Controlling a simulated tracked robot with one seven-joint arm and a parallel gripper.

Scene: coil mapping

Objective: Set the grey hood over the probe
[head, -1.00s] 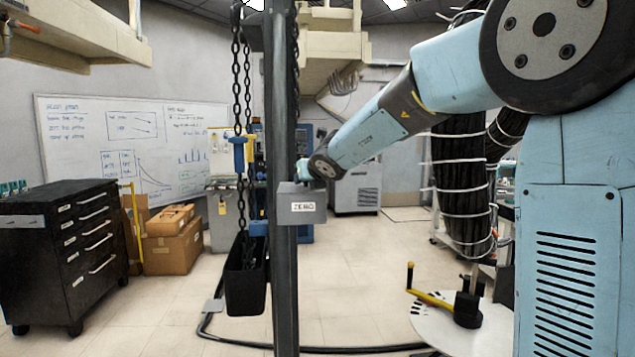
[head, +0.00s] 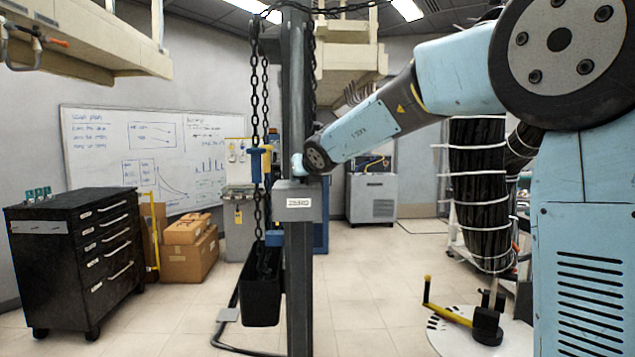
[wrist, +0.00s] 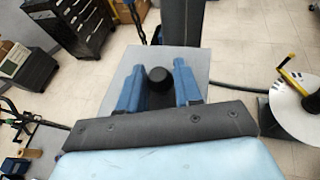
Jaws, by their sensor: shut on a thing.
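The grey hood (head: 300,203) is a box with a white label on its front. In the head view it overlaps the dark upright post, and I cannot tell the gap between them. In the wrist view the hood's flat grey top (wrist: 118,80) lies beneath my gripper (wrist: 159,68). The two blue fingers stand on either side of a round black knob (wrist: 159,79) on that top, and my gripper is shut on it. In the head view the fingers are mostly hidden by the wrist. I cannot make out the probe; the hood may hide it.
The tall dark post (head: 299,265) stands mid-view, with chains and a black bin (head: 262,298) at its left. A black drawer cabinet (head: 75,260) and cardboard boxes (head: 188,250) are at left. A white disc with a yellow crank (head: 450,314) is at right. Open floor lies between.

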